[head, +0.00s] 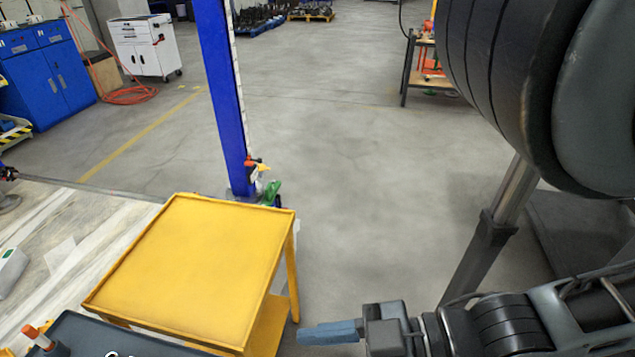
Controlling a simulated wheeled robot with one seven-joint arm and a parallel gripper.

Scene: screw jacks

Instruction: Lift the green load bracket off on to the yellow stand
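The yellow stand (190,262) is a table with a raised rim at lower centre-left in the head view; its top is bare. A small green piece (271,193), which may be the load bracket, shows just behind the stand's far right corner. It is beside the foot of a tall blue column (225,95), with small orange and white-yellow parts above it. It is too small and partly hidden to tell how it is held. My gripper (302,333), with blue fingers, points left at the bottom, to the right of the stand and apart from it. No object shows in it.
A dark tray (120,343) with an orange-topped part (38,337) is at bottom left. A pale bench (40,240) lies left of the stand. A large dark ringed body (510,80) and a grey post (487,240) stand right. The floor between is clear.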

